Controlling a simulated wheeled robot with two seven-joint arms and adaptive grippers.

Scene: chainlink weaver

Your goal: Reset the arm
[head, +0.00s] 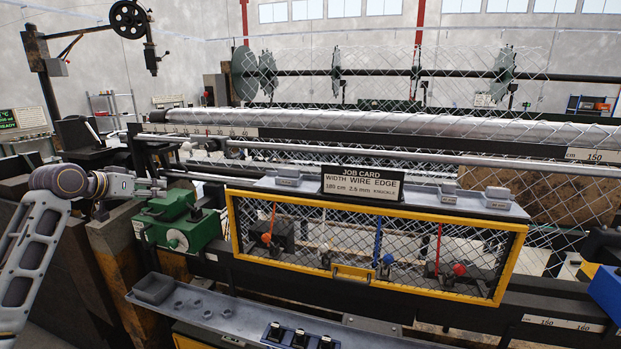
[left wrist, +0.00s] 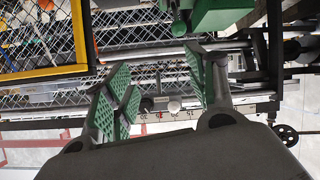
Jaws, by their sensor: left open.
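My left arm comes in from the left in the head view, and its gripper (head: 150,187) is held above and beside the green machine block (head: 180,222) with its round knob. In the left wrist view the gripper (left wrist: 165,88) is open, with its green ridged pads wide apart and nothing between them. Behind the gap lie the machine's rail and numbered scale (left wrist: 180,115). The green block also shows at the top of the left wrist view (left wrist: 220,14). I cannot tell the exact distance from the fingers to the block. My right gripper is not in view.
A yellow-framed mesh guard (head: 375,211) with levers behind it stands right of the green block. A job card (head: 362,187) stands above it. A grey tray (head: 215,309) with switches runs along the front. Long rollers (head: 400,123) and chain-link mesh lie behind.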

